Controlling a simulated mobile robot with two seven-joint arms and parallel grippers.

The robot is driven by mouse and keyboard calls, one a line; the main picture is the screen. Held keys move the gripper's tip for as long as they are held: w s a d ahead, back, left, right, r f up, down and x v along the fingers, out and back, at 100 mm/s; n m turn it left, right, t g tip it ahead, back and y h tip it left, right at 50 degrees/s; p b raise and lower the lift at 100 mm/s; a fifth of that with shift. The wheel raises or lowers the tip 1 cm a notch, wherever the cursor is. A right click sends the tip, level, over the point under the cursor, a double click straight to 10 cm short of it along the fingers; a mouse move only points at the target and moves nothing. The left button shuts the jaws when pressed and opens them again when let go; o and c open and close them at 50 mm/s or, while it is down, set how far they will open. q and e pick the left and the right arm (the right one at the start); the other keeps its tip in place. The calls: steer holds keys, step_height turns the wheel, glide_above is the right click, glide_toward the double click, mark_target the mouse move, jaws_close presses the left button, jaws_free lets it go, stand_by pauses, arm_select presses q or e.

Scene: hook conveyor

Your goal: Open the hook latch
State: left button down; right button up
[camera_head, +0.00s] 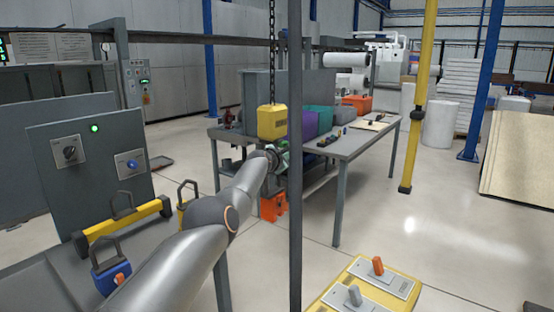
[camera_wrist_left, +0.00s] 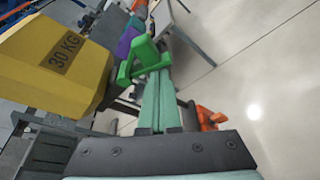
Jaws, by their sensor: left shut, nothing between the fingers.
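A yellow hook block (camera_head: 271,122) hangs from a chain in the head view. In the left wrist view its side (camera_wrist_left: 58,62) reads "30 KG". A green bent piece, apparently the latch (camera_wrist_left: 137,65), shows to the right of the block in the wrist view. My right gripper is not in view.
A dark post (camera_head: 295,200) stands just right of my left arm. Behind is a grey workbench (camera_head: 352,146) with coloured bins. A control panel (camera_head: 95,160) and a yellow-handled bar (camera_head: 125,227) are at left. A yellow lever box (camera_head: 335,300) is at lower right.

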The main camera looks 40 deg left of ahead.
arm_select(q)
steer(key=shift+d+r+p, duration=0.2)
steer(key=shift+r+p, duration=0.35)
steer(key=shift+r, duration=0.2)
steer(key=shift+d+r+p, duration=0.2)
steer(key=shift+r+p, duration=0.3)
steer(key=shift+r, duration=0.2)
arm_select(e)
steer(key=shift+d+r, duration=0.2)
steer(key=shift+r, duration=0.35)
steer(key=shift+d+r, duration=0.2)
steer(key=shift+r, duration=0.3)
arm_select(q)
steer(key=shift+r, duration=0.1)
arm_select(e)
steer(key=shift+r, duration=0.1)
arm_select(q)
steer(key=shift+a+r, duration=0.15)
steer(key=shift+r, duration=0.2)
steer(key=shift+f, duration=0.1)
steer(key=s+d+f, duration=0.1)
steer(key=s, duration=0.8)
steer(key=shift+s+d+f, duration=0.15)
steer(key=shift+d+f, duration=0.1)
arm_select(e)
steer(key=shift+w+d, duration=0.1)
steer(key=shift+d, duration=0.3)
